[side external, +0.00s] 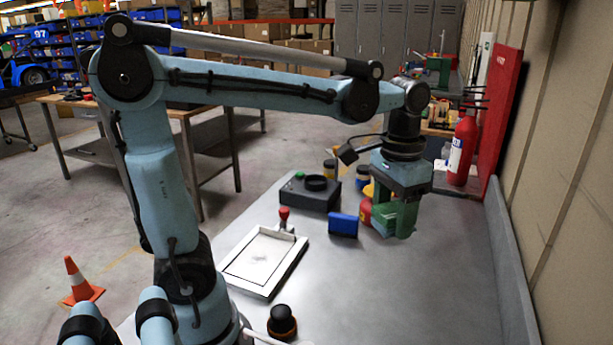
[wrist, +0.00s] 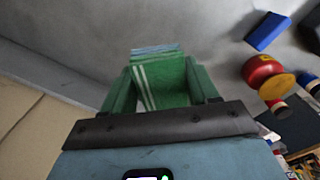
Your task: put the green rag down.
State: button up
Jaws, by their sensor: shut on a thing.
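The green rag (wrist: 165,82) shows in the wrist view as a folded cloth with pale stripes and a light blue far edge. It sits between the two green fingers of my gripper (wrist: 160,90), which is shut on it. In the side external view my gripper (side external: 396,216) points down over the right part of the grey table (side external: 420,290). The fingers mostly hide the rag there. I cannot tell exactly how far the rag is from the tabletop.
A blue block (side external: 343,225) and a red container (side external: 365,212) stand left of my gripper. A dark box (side external: 310,193), a white framed tray (side external: 242,284) and a black knob (side external: 282,322) are farther left. The front right tabletop is clear, bounded by a wall edge (side external: 509,260).

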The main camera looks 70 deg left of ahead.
jog(key=shift+a, duration=0.15)
jog(key=w+a+f+n, duration=0.2)
jog(key=a+n, duration=0.1)
jog(key=a, duration=0.9)
jog(key=n, duration=0.6)
send_over(274, 218)
notch_tip(274, 218, down, 11)
jog(key=shift+f, duration=2.55)
jog(key=shift+f, duration=0.4)
